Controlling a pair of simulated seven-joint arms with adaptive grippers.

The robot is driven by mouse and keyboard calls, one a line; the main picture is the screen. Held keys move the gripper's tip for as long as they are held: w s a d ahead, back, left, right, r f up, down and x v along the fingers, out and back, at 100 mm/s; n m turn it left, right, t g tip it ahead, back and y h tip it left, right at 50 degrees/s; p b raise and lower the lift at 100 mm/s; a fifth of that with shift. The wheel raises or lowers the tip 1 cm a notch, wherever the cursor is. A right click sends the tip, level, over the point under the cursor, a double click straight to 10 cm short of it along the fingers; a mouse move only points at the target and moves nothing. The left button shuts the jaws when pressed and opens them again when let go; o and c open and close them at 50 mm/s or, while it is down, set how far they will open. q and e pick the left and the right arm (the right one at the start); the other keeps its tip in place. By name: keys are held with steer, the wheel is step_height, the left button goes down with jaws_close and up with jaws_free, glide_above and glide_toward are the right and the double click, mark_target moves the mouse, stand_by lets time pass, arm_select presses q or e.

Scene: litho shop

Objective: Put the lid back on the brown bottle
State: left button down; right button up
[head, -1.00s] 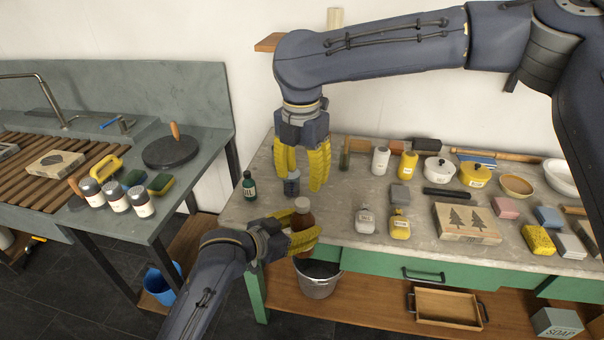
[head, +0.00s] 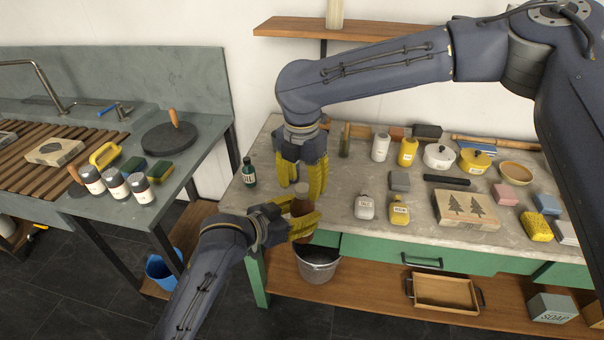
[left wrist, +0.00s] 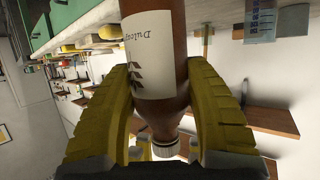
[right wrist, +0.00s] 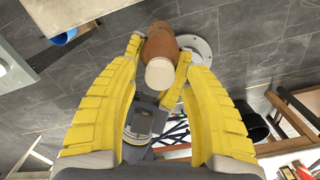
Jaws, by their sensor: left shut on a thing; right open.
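The brown bottle (head: 299,208) is held upright in my left gripper (head: 304,222), near the bench's front left edge. In the left wrist view the bottle (left wrist: 176,50) has a cream label, and both yellow fingers press on its sides. A cream lid (head: 302,188) with a ribbed rim sits at the mouth; it also shows in the left wrist view (left wrist: 167,151) and from above in the right wrist view (right wrist: 160,73). How tightly it sits I cannot tell. My right gripper (head: 302,192) is open, pointing down, its fingers apart on either side above the lid.
A small green bottle (head: 248,172) stands left of the grippers on the bench (head: 350,228). Grey (head: 363,206) and yellow (head: 399,213) bottles stand to the right. A metal bucket (head: 319,265) is below the bench edge.

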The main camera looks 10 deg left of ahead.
steer(key=shift+f, duration=0.45)
jaws_close()
stand_by(0.4)
steer(key=m, duration=0.9)
steer(key=shift+m, duration=0.4)
steer(key=shift+c, duration=0.7)
jaws_free()
